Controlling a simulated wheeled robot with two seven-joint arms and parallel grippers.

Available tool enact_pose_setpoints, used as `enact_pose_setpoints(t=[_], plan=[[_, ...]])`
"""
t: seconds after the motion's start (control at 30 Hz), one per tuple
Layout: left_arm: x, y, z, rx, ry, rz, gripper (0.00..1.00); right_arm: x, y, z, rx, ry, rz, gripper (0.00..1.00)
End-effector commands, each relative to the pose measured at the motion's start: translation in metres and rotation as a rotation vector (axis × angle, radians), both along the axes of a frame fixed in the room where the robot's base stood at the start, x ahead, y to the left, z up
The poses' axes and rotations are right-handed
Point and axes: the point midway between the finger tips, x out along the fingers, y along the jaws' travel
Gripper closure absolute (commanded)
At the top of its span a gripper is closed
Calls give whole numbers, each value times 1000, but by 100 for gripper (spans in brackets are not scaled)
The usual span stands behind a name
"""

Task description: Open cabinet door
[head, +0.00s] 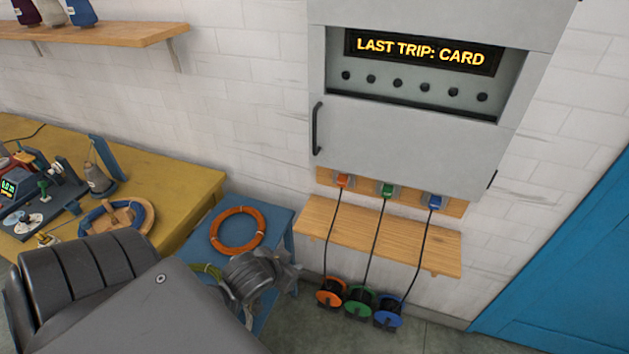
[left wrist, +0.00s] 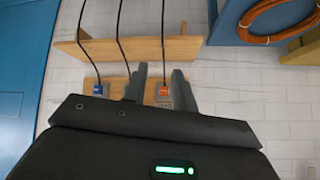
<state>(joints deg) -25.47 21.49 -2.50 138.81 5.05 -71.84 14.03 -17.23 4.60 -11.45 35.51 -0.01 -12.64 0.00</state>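The grey wall cabinet (head: 322,40) has a window framing a display that reads "LAST TRIP: CARD" and a row of dark knobs. Its door (head: 400,140) looks shut. A black vertical handle (head: 317,128) is at the door's left edge, and a dark hinge piece shows at the lower right edge. My left gripper (head: 290,272) is below and left of the handle, well apart from it. In the left wrist view my left gripper (left wrist: 160,88) has its two fingers apart with nothing held between them. The handle is not visible there. My right gripper is not in view.
Orange, green and blue plugs (head: 388,190) sit under the cabinet, with cords hanging past a wooden shelf (head: 440,252) to reels (head: 360,302) on the floor. A blue stool (head: 278,222) carries an orange coil (head: 238,231). A yellow bench (head: 190,185) stands left.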

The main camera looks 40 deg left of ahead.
Motion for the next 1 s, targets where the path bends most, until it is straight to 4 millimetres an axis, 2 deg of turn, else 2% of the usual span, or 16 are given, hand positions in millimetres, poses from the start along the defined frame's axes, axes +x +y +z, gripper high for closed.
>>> enact_pose_setpoints(t=[0.03, 0.17, 0.2, 0.3, 0.4, 0.53, 0.77, 1.0], plan=[[23, 19, 27, 17, -103, 18, 73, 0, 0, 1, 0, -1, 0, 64], [74, 59, 100, 13, -379, 56, 73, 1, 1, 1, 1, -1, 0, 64], [87, 68, 124, 10, -461, 58, 73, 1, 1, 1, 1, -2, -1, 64], [112, 87, 179, -4, -642, 50, 73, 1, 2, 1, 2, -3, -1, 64], [124, 96, 219, -19, -762, 34, 73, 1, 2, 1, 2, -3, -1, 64], [129, 100, 241, -30, -828, 22, 73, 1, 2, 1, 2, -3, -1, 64], [138, 101, 245, -33, -836, 23, 73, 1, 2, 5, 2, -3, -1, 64], [178, 108, 248, -32, -835, 25, 73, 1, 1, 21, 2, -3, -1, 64]])
